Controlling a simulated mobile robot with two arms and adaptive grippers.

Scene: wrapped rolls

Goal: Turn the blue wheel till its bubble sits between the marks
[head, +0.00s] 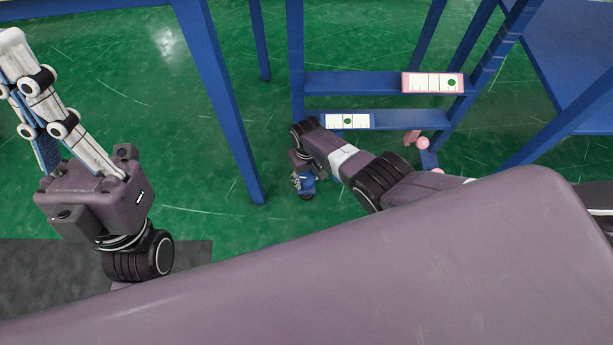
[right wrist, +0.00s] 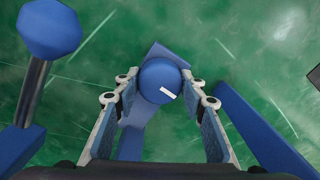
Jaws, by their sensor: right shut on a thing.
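A round blue wheel (right wrist: 160,78) with a short white mark sits between the fingers of my right gripper (right wrist: 159,90), which is shut on it. In the head view my right gripper (head: 303,180) is mostly hidden by its own wrist. A white gauge with blue ends (head: 332,121) lies on the lower blue crossbar. Its green bubble (head: 347,121) is near the middle; the marks are too small to judge exactly.
A pink-framed gauge (head: 407,83) on the upper crossbar has its green bubble toward the right. Pink round parts (head: 422,144) hang below. Blue legs (head: 225,95) surround my right arm. A faceted blue knob on a dark rod (right wrist: 50,28) stands left of the right gripper.

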